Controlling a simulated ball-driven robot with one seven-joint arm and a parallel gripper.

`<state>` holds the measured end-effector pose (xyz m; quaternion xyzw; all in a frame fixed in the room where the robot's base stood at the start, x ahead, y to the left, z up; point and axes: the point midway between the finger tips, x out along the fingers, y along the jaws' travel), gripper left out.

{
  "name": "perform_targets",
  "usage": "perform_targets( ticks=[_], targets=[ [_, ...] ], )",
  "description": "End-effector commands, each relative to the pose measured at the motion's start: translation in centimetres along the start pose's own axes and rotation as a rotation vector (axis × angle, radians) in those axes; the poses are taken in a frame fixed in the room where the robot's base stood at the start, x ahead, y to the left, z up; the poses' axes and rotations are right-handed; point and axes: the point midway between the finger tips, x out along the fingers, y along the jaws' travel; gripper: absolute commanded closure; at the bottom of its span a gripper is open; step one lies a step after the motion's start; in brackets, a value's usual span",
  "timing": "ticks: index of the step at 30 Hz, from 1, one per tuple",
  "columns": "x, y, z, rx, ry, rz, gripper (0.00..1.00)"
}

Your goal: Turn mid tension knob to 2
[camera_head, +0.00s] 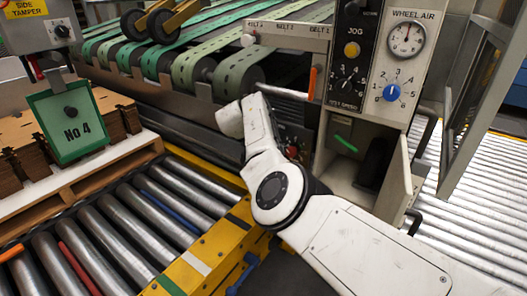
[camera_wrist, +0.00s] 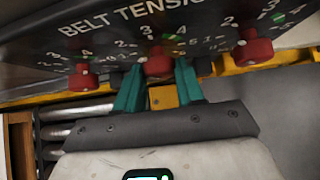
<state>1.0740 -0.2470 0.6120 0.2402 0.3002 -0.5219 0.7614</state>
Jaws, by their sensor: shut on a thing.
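In the wrist view, three red knobs sit in a row on a dark panel (camera_wrist: 60,35) lettered "BELT TENSION". The mid tension knob (camera_wrist: 157,64) is between the two green fingers of my gripper (camera_wrist: 158,70), which is shut on it. A pale dot shows on this knob's left side. Digits, with 2, 3 and 4 legible, and a green mark ring it; the exact setting cannot be told. The left knob (camera_wrist: 82,77) and right knob (camera_wrist: 254,48) stand apart from my fingers. In the head view my arm hides the gripper and most of this panel.
In the head view, an upright panel with a blue knob (camera_head: 391,92) and a gauge (camera_head: 406,40) stands right of my arm. Green belts (camera_head: 185,60) lie behind. A "No 4" sign (camera_head: 68,125) and rollers (camera_head: 120,215) are at left. An open cabinet (camera_head: 345,170) is close by.

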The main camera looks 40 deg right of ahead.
Motion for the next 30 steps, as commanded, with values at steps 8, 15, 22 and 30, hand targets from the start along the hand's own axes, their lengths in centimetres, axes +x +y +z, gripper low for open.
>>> perform_targets(
  ticks=[8, 15, 22, 30],
  targets=[
    [0.01, 0.12, -0.13, -0.037, -0.002, -0.032, 0.93],
    [-0.1, 0.1, -0.02, -0.039, -0.003, -0.034, 0.93],
    [-0.11, 0.09, 0.0, -0.039, -0.003, -0.034, 0.47],
    [-0.09, 0.06, 0.03, -0.038, -0.003, -0.035, 0.37]
  ],
)
